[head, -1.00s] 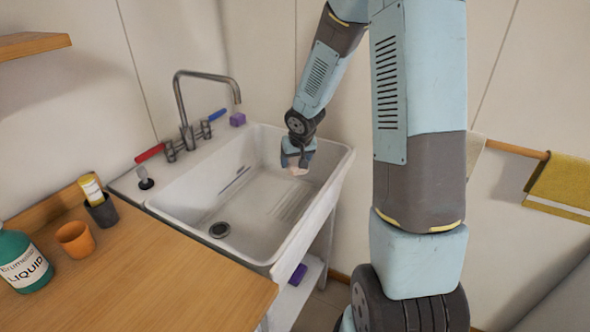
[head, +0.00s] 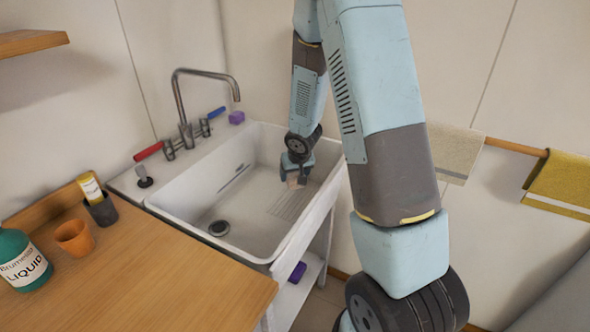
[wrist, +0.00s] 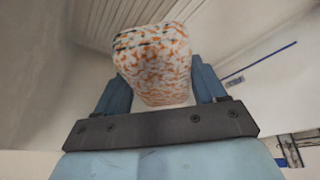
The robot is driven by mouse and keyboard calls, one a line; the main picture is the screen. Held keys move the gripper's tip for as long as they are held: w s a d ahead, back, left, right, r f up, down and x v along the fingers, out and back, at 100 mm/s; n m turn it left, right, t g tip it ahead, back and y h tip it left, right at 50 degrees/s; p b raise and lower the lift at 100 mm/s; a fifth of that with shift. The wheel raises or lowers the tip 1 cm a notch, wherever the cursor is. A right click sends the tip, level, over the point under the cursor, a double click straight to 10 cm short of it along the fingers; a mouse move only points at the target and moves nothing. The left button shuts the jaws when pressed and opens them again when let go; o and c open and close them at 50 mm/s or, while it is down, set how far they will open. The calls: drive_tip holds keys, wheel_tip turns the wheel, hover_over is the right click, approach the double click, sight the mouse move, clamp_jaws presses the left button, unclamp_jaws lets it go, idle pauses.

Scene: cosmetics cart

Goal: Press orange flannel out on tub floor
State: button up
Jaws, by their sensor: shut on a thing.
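The orange flannel (wrist: 152,62), white with orange flecks and a dark stripe near one end, is bunched between my gripper's two blue fingers in the wrist view. My gripper (head: 297,176) is shut on it, low inside the white sink tub (head: 180,207), toward its back right. In the head view the flannel (head: 292,183) is a small pale patch under the fingers. It is over or beside the ridged part of the tub floor (head: 293,204). I cannot tell whether it touches the floor.
The drain (head: 219,228) is at the tub's front left. The tap (head: 186,125) arches over the back left rim. A purple block (head: 237,117) sits on the rim. A wooden counter (head: 170,285) with a green bottle (head: 22,262) and orange cup (head: 74,238) is at the left.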

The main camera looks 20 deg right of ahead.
approach(293, 203)
drive_tip(key=shift+w+x, duration=0.15)
drive_tip(key=shift+x, duration=1.2)
drive_tip(key=shift+w+x, duration=0.15)
drive_tip(key=shift+x, duration=1.25)
drive_tip(key=shift+s+d+f, duration=0.1)
drive_tip(key=shift+f, duration=0.4)
idle(3.4)
drive_tip(key=shift+r, duration=0.2)
idle(0.7)
